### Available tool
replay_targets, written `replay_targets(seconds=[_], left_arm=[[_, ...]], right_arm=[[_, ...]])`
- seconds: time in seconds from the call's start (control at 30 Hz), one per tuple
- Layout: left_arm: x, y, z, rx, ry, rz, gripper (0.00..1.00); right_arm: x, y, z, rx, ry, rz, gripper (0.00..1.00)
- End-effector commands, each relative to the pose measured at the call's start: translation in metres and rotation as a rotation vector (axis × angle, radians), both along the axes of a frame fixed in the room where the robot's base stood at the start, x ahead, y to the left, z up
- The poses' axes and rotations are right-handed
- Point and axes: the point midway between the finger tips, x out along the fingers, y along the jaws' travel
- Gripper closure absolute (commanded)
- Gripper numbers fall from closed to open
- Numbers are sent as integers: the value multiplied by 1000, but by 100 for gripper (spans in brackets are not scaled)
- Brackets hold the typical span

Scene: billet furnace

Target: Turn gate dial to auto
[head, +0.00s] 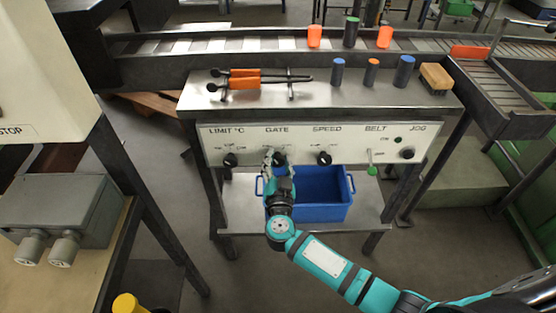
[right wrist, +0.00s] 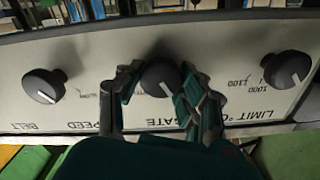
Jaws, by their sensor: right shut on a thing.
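The gate dial (right wrist: 158,75) is a black round knob with a white pointer line, under the GATE label on the white control panel (head: 215,142). My right gripper (head: 277,163) reaches up to the panel in the head view and largely covers this dial. In the right wrist view, which shows the panel upside down, the two fingers of my right gripper (right wrist: 162,88) are closed around the dial, one on each side. The pointer line there points down and slightly right. The dial's position marks are mostly hidden by the fingers. My left gripper is not in view.
The limit dial (head: 230,160) and speed dial (head: 324,158) flank the gate dial. A blue bin (head: 325,190) stands on the shelf below.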

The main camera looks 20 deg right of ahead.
Motion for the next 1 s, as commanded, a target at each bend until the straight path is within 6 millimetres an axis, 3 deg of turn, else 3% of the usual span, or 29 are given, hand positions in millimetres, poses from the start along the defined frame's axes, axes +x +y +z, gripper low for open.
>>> replay_targets(seconds=[0.43, 1.0], left_arm=[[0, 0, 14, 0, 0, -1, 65], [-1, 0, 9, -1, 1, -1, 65]], right_arm=[[-1, -1, -2, 377, -104, -3, 95], [-1, -2, -5, 868, -246, -2, 95]])
